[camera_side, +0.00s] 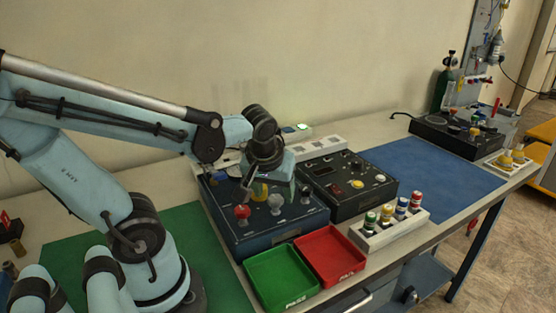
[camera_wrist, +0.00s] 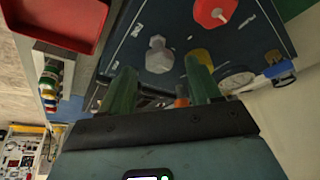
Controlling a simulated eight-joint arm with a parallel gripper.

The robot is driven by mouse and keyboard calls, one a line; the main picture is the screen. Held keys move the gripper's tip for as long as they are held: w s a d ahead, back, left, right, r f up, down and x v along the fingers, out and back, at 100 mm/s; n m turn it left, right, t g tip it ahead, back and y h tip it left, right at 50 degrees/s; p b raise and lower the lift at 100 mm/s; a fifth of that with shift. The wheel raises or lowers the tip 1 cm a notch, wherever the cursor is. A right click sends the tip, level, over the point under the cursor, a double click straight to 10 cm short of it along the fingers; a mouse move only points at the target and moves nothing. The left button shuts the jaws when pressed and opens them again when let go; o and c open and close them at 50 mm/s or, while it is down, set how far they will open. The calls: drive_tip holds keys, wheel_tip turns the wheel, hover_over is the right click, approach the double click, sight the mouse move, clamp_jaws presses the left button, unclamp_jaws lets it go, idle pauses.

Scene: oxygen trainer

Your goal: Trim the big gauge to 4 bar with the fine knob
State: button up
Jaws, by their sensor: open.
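The dark blue trainer panel (camera_side: 285,231) stands in the middle of the table. It carries a red knob (camera_side: 242,211), a yellow knob (camera_side: 260,191) and grey knobs (camera_side: 275,204). In the wrist view there is a grey knob (camera_wrist: 158,57), a red knob (camera_wrist: 215,11), a yellow knob (camera_wrist: 199,58) and a round pale dial (camera_wrist: 236,80), possibly the big gauge. Its reading is too small to tell.
A green tray (camera_side: 282,279) and a red tray (camera_side: 331,256) lie in front of the panel. A black control box (camera_side: 347,205) is right of it, with a white rack of coloured cylinders (camera_side: 390,229) in front. The blue mat (camera_side: 430,172) is mostly clear.

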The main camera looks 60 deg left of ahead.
drive_tip(key=shift+x, duration=1)
drive_tip(key=c, duration=1.1)
drive_tip(key=shift+o, duration=0.2)
drive_tip(key=m, duration=0.2)
drive_tip(key=m+t+h, duration=0.1)
drive_tip(key=m, duration=0.1)
drive_tip(key=shift+a+m, duration=0.2)
drive_tip(key=shift+m, duration=0.1)
drive_tip(key=shift+s+m+h, duration=0.1)
drive_tip(key=shift+m+h, duration=0.9)
drive_tip(key=shift+m, duration=1)
